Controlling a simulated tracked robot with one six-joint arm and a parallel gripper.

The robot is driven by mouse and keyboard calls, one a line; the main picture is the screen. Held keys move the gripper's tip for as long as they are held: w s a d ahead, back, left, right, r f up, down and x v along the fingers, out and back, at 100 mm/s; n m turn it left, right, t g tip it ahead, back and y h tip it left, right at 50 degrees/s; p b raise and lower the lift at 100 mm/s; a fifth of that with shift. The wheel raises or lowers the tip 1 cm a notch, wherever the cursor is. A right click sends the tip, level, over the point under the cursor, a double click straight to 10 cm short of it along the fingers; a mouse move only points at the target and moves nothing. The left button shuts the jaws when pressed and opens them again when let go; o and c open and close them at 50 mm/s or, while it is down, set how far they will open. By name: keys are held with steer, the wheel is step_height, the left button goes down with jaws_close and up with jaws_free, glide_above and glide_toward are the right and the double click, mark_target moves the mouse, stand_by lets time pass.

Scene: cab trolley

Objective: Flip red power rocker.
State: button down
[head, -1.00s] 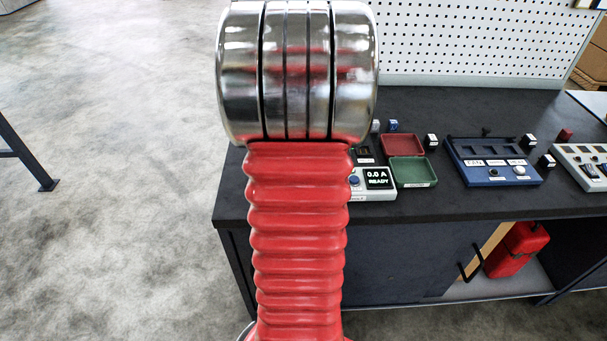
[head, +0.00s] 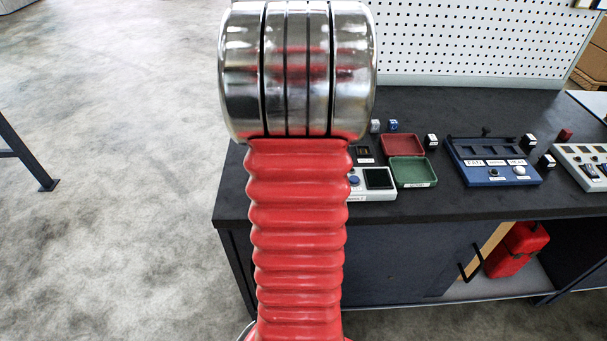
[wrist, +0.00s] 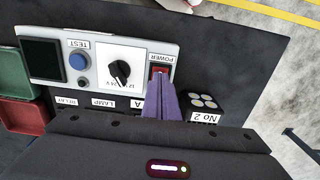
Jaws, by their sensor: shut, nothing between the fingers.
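The red power rocker (wrist: 159,70) sits beside the POWER label at the right end of the white panel (wrist: 138,48) in the wrist view. My gripper (wrist: 161,84) is shut and empty. Its purple fingertips are at the rocker and cover part of it; I cannot tell whether they touch or which way the rocker is tilted. The panel's display (wrist: 41,58) is dark, and it is also dark in the head view (head: 379,178). In the head view my arm hides the rocker and gripper.
A black dial (wrist: 120,73) and blue TEST button (wrist: 78,62) share the panel. A block marked No 2 (wrist: 203,109) stands close to the fingers. Red (head: 403,144) and green (head: 409,172) trays and a blue switch box (head: 493,168) lie to the right in the head view.

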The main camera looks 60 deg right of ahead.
steer(key=shift+r, duration=0.1)
step_height(320, 180, up, 7)
stand_by(1.1)
stand_by(0.6)
steer(key=shift+s+a+f, duration=0.2)
steer(key=shift+a+f, duration=0.65)
steer(key=shift+f, duration=0.15)
steer(key=w+a+r+n+t+h, duration=0.1)
steer(key=w+a+r+n, duration=0.2)
steer(key=a, duration=0.8)
steer(key=w+a+n+t+h, duration=0.1)
steer(key=w+a+n, duration=0.2)
steer(key=w+a, duration=0.55)
steer(key=s+a+r+n+t+y, duration=0.1)
steer(key=a+r+n, duration=0.1)
steer(key=a, duration=0.9)
steer(key=s+a+r+n+t+y, duration=0.1)
steer(key=a+n, duration=0.3)
steer(key=a, duration=0.7)
steer(key=shift+s+r+n+t, duration=0.3)
steer(key=shift+s+r+t, duration=0.3)
steer(key=shift+s+t, duration=0.15)
steer(key=shift+d, duration=0.1)
